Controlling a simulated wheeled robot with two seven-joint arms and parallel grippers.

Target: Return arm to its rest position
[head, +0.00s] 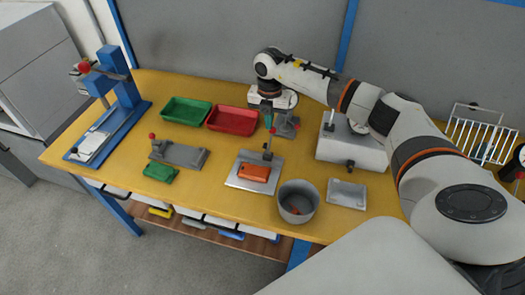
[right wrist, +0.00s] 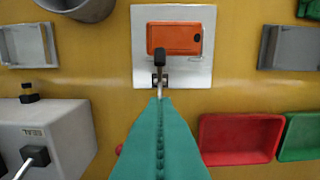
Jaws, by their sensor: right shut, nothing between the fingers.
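My right arm reaches in from the right in the head view. My right gripper (head: 269,121) has teal fingers and hangs over the table behind the metal plate (head: 240,184). In the right wrist view its fingers (right wrist: 160,100) are pressed together and empty. Their tips point toward a small black-tipped lever (right wrist: 160,62) at the edge of the plate. An orange block (right wrist: 174,38) lies on that plate; it also shows in the head view (head: 255,173). I cannot tell how far the fingertips are from the lever. My left gripper is not in view.
A green tray (head: 187,111) and red tray (head: 232,120) lie at the back. A blue press (head: 112,100) stands left. A grey pot (head: 298,201), small metal tray (head: 346,194), white box machine (head: 350,151) and wire rack (head: 482,135) stand right. Bare table separates several things.

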